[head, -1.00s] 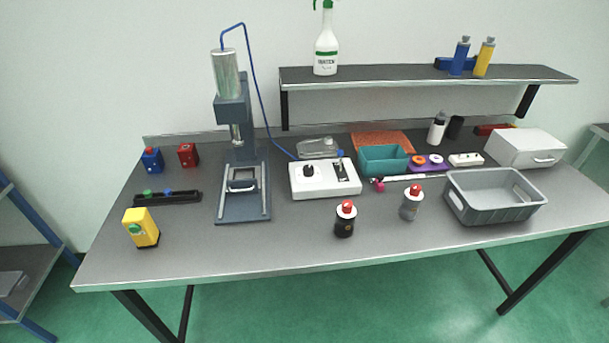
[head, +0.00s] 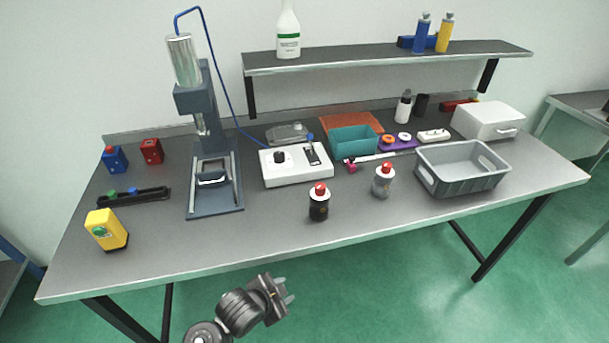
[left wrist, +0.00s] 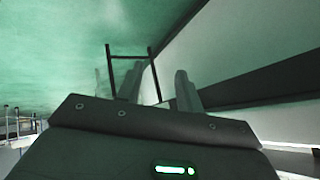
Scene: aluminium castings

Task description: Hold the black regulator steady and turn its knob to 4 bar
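The black regulator (head: 319,207) stands upright near the front edge of the bench, left of the grey tray. It has a black body, a white band and a red knob (head: 320,188) on top. Its scale marks are too small to read. A similar grey regulator (head: 382,185) with a red knob stands to its right and a little behind. My left gripper (head: 286,289) is in front of the bench edge, well short of the black regulator. Its two fingers are apart and empty in the left wrist view (left wrist: 158,85). My right gripper is not in view.
A white box with a black knob (head: 295,167) lies behind the black regulator. A press (head: 215,190) stands to the left, and a grey tray (head: 430,182) to the right. A yellow device (head: 106,229) is at the left front. The bench front (head: 220,240) is clear between the yellow device and black regulator.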

